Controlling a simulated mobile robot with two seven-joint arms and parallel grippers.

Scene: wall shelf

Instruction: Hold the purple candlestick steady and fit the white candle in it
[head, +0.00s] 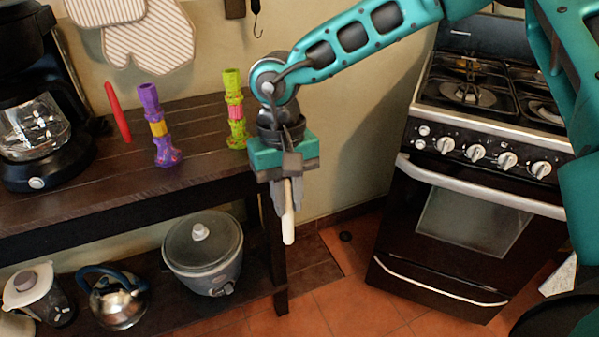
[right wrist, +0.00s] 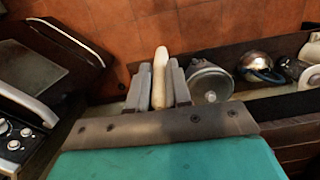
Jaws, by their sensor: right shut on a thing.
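The purple candlestick (head: 159,126) stands upright on the dark wooden shelf top, with a yellow band at its middle. Nothing shows in its top. My right gripper (head: 286,204) is shut on the white candle (head: 288,226), which points down past the fingertips. It hangs in the air off the shelf's right end, right of the candlestick and apart from it. In the right wrist view the candle (right wrist: 160,75) sits between the two grey fingers (right wrist: 159,88). My left gripper is not in view.
A green candlestick (head: 235,110) stands near the shelf's right end. A red candle (head: 118,112) is left of the purple candlestick. A coffee maker (head: 40,130) stands at the left. A stove (head: 470,190) is at the right. A lidded cooker (head: 203,255) and kettle (head: 118,300) sit below.

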